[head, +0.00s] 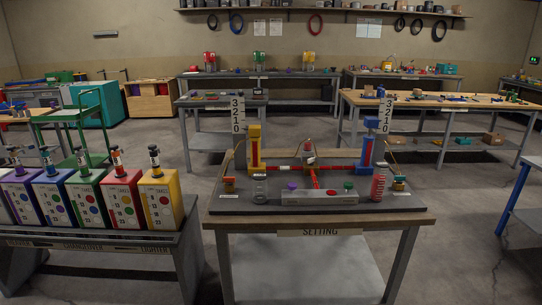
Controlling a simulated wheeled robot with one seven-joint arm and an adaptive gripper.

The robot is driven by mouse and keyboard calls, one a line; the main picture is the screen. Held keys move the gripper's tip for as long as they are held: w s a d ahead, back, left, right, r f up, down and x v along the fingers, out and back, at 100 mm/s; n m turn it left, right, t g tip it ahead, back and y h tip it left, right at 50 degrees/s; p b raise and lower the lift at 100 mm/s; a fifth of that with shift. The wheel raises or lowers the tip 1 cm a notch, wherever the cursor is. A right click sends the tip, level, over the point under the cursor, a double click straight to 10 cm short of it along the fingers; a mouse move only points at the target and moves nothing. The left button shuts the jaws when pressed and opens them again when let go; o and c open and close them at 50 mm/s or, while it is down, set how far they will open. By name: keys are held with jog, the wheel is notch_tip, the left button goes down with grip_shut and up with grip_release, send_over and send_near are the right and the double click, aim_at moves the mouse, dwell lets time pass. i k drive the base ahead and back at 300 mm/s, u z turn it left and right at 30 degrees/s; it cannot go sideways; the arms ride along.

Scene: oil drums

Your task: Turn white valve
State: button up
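The work table marked "SETTING" (321,232) stands in front of me with a valve rig on it. A yellow column (254,150) is at its left and a blue column (369,150) at its right. Red pipes (315,178) meet between them at a small fitting (309,158). A grey block (320,198) at the front has a purple knob (292,186), a red knob (331,192) and a green knob (348,186) at it. My gripper is not in view.
A bench (100,238) at the left bears several coloured boxes with numbered faces, close to the table. A green cart (85,115) stands behind it. A blue-framed table (516,190) is at the right edge. Floor (455,240) is clear right of the table.

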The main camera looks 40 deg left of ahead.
aim_at(310, 161)
jog(key=u, duration=1.35)
